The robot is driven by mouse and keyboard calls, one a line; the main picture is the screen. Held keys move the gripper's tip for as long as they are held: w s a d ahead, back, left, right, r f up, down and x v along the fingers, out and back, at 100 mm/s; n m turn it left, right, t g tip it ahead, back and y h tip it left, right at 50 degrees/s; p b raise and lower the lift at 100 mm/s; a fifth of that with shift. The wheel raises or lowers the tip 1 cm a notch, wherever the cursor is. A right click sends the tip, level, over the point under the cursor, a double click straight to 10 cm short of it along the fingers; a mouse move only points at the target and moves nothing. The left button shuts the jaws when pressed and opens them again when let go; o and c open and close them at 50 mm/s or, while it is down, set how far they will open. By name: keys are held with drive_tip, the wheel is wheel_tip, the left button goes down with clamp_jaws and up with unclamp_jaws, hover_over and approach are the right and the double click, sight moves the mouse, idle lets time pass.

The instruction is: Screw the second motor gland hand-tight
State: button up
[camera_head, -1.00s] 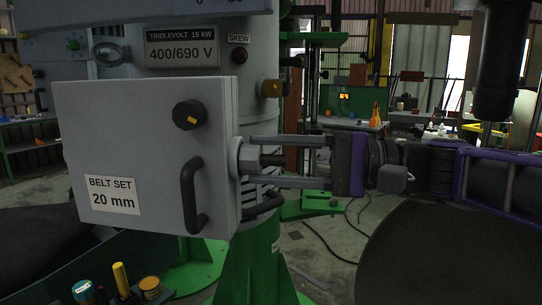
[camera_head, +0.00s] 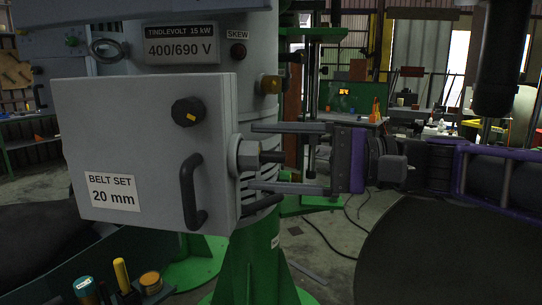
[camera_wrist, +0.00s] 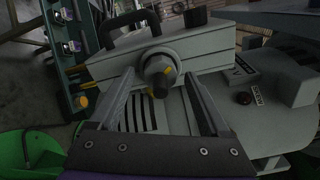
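A grey hex gland (camera_head: 247,155) sits on the right side wall of the grey motor terminal box (camera_head: 140,150), with a dark stub pointing out of it. In the wrist view the gland (camera_wrist: 158,67) faces me between my fingers, and a yellow mark shows beside the dark stub (camera_wrist: 160,89). My gripper (camera_head: 252,157) is open, with one finger above and one below the gland. Both fingertips are close to the box wall, and a gap shows between each finger and the gland. Nothing is held. Whether the gland is fully seated cannot be told.
The box has a black knob (camera_head: 188,112) and a black handle (camera_head: 192,192) on its front. A brass-coloured fitting (camera_head: 270,84) is above the gland. A tray (camera_head: 80,270) with small coloured items is at lower left.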

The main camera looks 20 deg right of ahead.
idle(0.4)
drive_tip(key=v, duration=1.7)
drive_tip(key=shift+d, duration=0.2)
drive_tip(key=shift+s, duration=0.1)
drive_tip(key=w+a+f+n+g+h+p, duration=0.3)
drive_tip(key=a+f+n+h+p, duration=0.3)
drive_tip(key=a+f+h, duration=0.9)
drive_tip(key=shift+a+n+h, duration=0.4)
drive_tip(key=shift+a+n, duration=0.35)
drive_tip(key=shift+n, duration=1.15)
drive_tip(key=shift+c, duration=0.2)
